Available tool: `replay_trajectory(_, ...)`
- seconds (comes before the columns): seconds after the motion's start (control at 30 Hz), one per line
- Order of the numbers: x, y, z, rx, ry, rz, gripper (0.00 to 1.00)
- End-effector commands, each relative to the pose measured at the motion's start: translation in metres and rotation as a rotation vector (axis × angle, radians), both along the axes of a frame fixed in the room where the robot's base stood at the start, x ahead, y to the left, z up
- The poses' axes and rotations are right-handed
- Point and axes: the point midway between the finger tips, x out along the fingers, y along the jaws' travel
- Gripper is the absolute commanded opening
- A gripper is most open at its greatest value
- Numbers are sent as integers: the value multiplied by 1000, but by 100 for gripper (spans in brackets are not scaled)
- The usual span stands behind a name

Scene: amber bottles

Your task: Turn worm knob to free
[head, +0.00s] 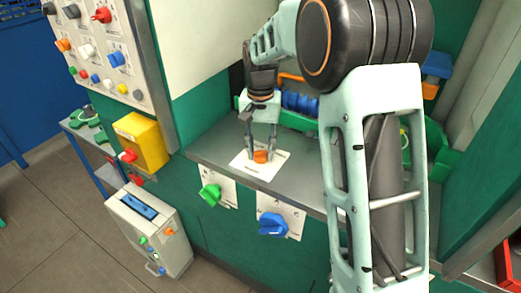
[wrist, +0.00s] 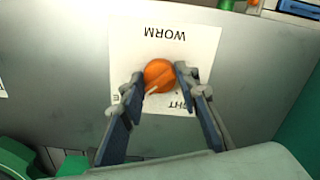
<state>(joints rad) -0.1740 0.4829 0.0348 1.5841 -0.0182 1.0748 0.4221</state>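The worm knob (wrist: 160,75) is a round orange knob on a white label card (wrist: 196,42) marked WORM, on a grey sloping panel. The wrist view sees the card upside down. A pale pointer line on the knob points to the lower left of that view. Part of the lettering at the card's near edge is hidden behind my fingers. My gripper (wrist: 160,81) reaches down over the knob, one finger on each side, and its tips appear to touch the knob's sides. The knob (head: 261,156) also shows between the fingertips in the head view.
A green knob (head: 210,194) and a blue knob (head: 273,224) sit on the front face below the panel edge. A green rack with blue parts (head: 299,103) stands behind the card. A yellow box (head: 141,142) hangs to the left.

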Motion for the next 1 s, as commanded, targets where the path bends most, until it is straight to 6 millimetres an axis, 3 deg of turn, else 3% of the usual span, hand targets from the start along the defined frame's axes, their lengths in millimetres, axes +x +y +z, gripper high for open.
replay_trajectory(0.13,0,0,0,0,-1,0,47)
replay_trajectory(0.53,1,0,10,0,-3,1,47)
replay_trajectory(1.0,1,0,100,1,-4,1,47)
